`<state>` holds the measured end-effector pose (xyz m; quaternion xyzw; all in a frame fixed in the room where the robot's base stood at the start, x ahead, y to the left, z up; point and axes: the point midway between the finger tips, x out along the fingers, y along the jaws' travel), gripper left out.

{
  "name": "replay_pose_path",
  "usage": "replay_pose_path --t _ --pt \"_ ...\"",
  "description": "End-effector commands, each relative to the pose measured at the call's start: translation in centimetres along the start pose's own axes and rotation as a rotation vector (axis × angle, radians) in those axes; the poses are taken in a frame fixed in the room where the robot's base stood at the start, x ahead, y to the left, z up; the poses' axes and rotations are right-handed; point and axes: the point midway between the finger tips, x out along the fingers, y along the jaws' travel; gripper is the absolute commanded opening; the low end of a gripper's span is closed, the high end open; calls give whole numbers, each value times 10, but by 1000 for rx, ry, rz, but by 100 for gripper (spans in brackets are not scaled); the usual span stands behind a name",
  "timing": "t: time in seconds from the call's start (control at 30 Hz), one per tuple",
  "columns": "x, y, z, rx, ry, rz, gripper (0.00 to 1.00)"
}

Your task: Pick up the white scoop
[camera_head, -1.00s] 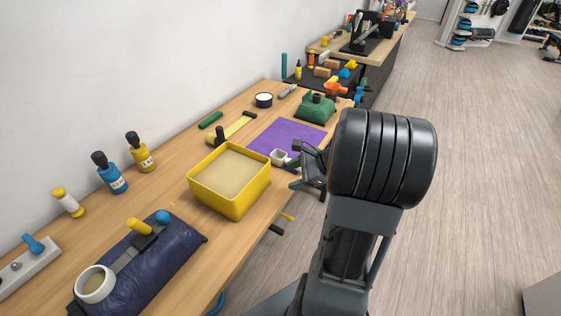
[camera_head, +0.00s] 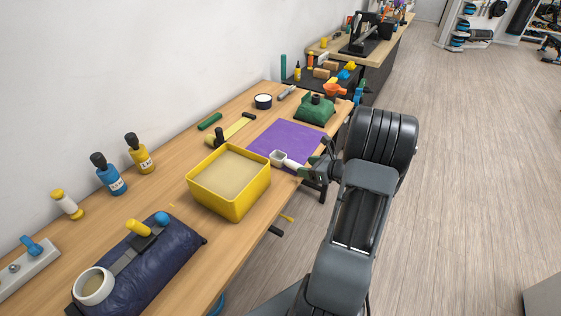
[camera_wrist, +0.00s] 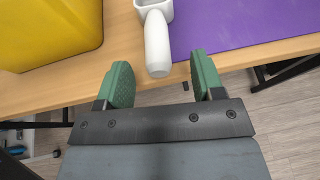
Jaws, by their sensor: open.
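The white scoop (camera_head: 281,158) lies at the front edge of the bench, its cup partly on the purple mat (camera_head: 285,138). In the wrist view the scoop's handle (camera_wrist: 157,45) points toward my gripper, and its cup is cut off at the top. My gripper (camera_wrist: 162,72) is open, with a green pad on each side of the handle's end line. The handle's tip seems to lie at or just ahead of the space between the fingertips. In the head view my gripper (camera_head: 312,169) is at the bench edge, right of the scoop, partly hidden by my arm.
A yellow bin (camera_head: 238,203) of tan material stands left of the scoop. Bottles (camera_head: 110,174) and a dark blue cushion (camera_head: 150,265) are farther left.

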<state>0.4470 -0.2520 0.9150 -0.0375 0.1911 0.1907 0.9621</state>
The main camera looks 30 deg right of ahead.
Motion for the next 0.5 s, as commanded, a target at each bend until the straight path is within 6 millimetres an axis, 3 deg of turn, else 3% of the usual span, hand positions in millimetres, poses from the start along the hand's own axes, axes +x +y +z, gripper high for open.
replay_pose_path --t 0.3,0.5 --pt "37 5 1 -1 1 3 62" --pt "51 5 0 -1 1 1 62"
